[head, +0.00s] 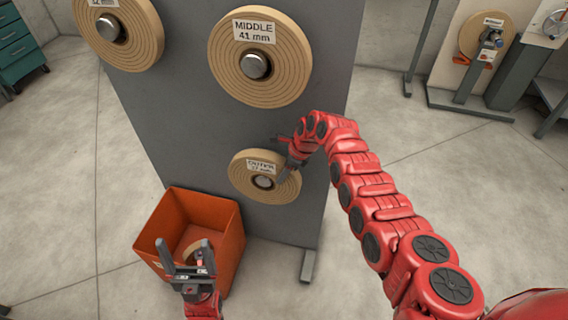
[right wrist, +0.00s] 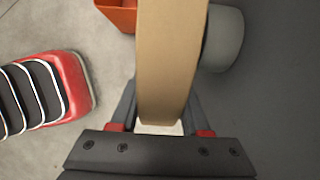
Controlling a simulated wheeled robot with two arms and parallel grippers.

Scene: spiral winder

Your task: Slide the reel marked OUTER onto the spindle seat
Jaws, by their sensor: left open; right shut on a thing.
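The reel marked OUTER (head: 250,187) is a tan ringed disc low on the grey board, around a metal peg (head: 263,182). My right gripper (head: 290,168) is shut on its right rim. In the right wrist view the reel (right wrist: 170,60) stands edge-on between the fingers of my right gripper (right wrist: 160,110), with the grey peg end (right wrist: 223,40) to its right. My left gripper (head: 186,247) is open and empty above the orange bin's front. I cannot clearly make out the spindle seat.
The reel marked MIDDLE (head: 228,50) and another reel (head: 140,40) hang higher on the grey board (head: 180,110). An orange bin (head: 228,245) stands at its foot. A machine stand (head: 465,82) with a tan disc is at the back right. The floor between is clear.

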